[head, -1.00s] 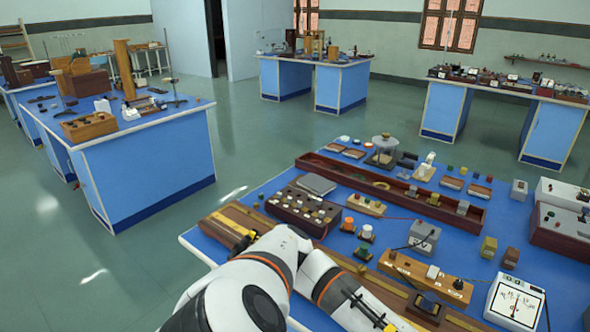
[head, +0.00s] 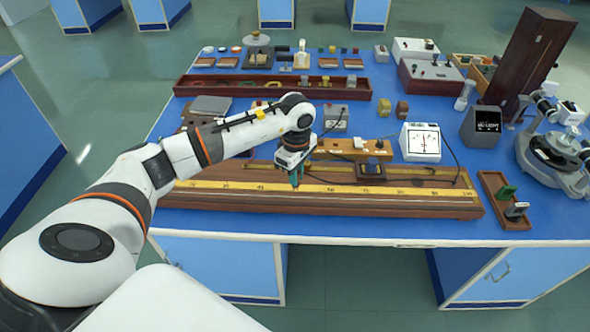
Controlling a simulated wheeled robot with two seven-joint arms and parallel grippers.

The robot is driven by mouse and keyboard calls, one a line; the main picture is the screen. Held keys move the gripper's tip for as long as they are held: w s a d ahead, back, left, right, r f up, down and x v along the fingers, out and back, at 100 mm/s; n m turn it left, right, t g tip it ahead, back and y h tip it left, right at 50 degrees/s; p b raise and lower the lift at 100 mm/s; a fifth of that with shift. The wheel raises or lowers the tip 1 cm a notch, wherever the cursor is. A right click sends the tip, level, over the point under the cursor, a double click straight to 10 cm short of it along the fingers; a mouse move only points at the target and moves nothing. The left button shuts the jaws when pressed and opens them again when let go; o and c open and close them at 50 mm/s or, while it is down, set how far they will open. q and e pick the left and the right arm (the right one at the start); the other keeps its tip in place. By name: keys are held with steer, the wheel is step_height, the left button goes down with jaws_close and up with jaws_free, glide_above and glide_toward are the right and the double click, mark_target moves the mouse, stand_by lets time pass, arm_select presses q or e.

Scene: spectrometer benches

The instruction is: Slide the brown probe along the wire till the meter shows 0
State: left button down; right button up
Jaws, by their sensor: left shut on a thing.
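The wire board (head: 430,204), a long wooden board with a yellow scale strip, lies along the bench's front edge. My left gripper (head: 295,182) points down over the board, left of its middle. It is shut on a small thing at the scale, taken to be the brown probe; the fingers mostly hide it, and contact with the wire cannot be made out. The meter (head: 420,143), white with a dial, stands behind the board to the right. Its needle looks near the middle of the dial, but the exact reading is too small to tell. My right gripper is not in view.
A dark block (head: 370,171) with a lead sits on the board right of my gripper. A wooden terminal box (head: 345,148) and a grey box (head: 336,118) stand behind. A small wooden tray (head: 502,201) lies off the board's right end.

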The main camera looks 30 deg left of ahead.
mark_target(295, 199)
arm_select(q)
steer(key=shift+w+a, duration=0.1)
steer(key=shift+f, duration=0.1)
steer(key=shift+f+b, duration=1.15)
steer(key=shift+f, duration=0.65)
steer(key=shift+a+f+b, duration=0.1)
steer(key=shift+f+b, duration=0.4)
steer(key=shift+f, duration=0.45)
steer(key=shift+b, duration=0.4)
steer(key=shift+s+f, duration=0.2)
steer(key=shift+s+f, duration=0.1)
stand_by(2.2)
